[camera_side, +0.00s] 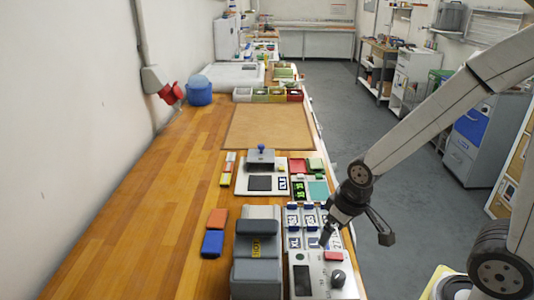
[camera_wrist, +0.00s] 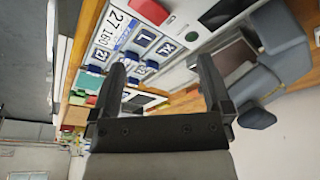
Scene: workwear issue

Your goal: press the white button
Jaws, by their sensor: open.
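A pale control panel (camera_side: 321,289) lies at the front right of the bench, with a dark display, a black knob (camera_side: 338,278) and a red cap (camera_side: 333,255). Part of it shows at the top of the wrist view (camera_wrist: 205,30). I cannot clearly make out a white button on its pale face. My gripper (camera_side: 354,238) is open, with one finger over the panel's far end and the other out past the bench edge. In the wrist view my gripper (camera_wrist: 162,66) has its fingers wide apart with nothing between them.
A grey machine (camera_side: 257,265) stands just left of the panel. Orange and blue blocks (camera_side: 213,243) lie farther left. Bare wood is free at the left, and a tan mat (camera_side: 268,126) lies farther back.

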